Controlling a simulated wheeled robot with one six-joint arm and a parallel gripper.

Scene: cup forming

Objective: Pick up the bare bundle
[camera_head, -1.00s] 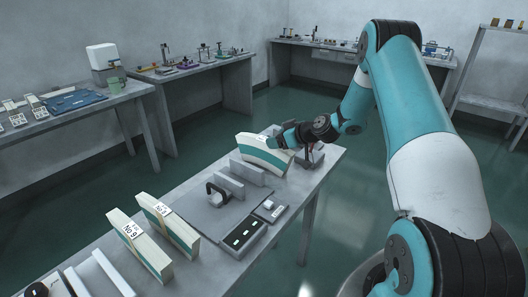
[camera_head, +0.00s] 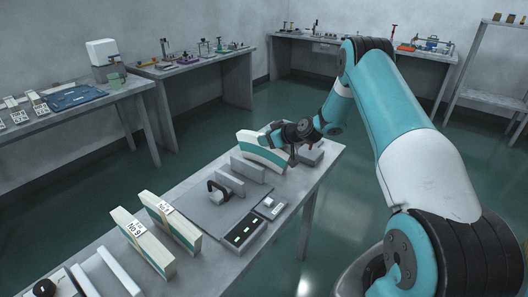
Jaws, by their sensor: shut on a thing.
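The bare bundle (camera_head: 257,153), a slightly curved cream stack with a green band along its lower part, is at the far end of the near table (camera_head: 205,268). I see no number label on its visible face. My gripper (camera_head: 280,143) reaches in from the right and is shut on the bundle's right end. The fingertips are mostly hidden by dark gripper parts and the bundle. I cannot tell whether the bundle is clear of the table or touching it.
Two labelled bundles (camera_head: 141,242) (camera_head: 173,229) stand at the table's near left. Between them and the gripper are a grey plate (camera_head: 200,210) with a black clamp-like handle (camera_head: 216,188), upright grey bars (camera_head: 246,171) and a dark panel (camera_head: 243,232). Open floor lies right.

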